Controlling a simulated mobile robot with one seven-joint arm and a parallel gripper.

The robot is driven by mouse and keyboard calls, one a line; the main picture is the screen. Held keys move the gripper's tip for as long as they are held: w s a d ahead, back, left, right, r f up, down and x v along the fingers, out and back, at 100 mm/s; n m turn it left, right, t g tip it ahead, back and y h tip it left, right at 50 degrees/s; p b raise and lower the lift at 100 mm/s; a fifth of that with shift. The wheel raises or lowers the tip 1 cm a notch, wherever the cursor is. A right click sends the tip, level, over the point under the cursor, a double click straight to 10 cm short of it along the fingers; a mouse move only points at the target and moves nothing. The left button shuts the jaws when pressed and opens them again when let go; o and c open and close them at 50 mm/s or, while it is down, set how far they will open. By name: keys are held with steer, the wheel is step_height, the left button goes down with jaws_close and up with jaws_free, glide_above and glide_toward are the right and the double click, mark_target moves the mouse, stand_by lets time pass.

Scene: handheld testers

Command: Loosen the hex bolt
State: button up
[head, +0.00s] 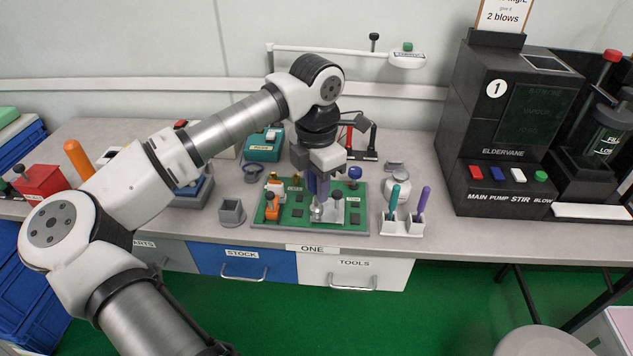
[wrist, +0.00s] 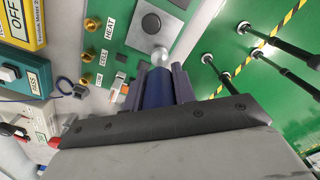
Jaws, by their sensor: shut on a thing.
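My gripper (head: 318,190) points down over the green board (head: 350,222) on the bench. In the wrist view its fingers (wrist: 157,85) are closed on a dark blue cylindrical handle (wrist: 157,90), which looks like a driver's grip. A round silver piece (wrist: 160,57) shows just past the handle; it also appears under the gripper in the head view (head: 317,211). I cannot tell whether it is the tool's socket end or the hex bolt head, so contact with the bolt is unclear. No separate hex bolt can be made out.
A black knob on a grey plate (wrist: 151,22) and several brass terminals stand close by on the board. The black machine (head: 510,130) is farther right.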

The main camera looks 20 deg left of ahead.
steer(key=shift+f+b, duration=0.55)
steer(key=shift+f, duration=0.1)
stand_by(0.4)
steer(key=shift+n+b, duration=1.35)
steer(key=shift+n, duration=1.65)
steer(key=shift+n, duration=0.5)
steer(key=shift+n+b, duration=1.25)
steer(key=shift+n, duration=1.25)
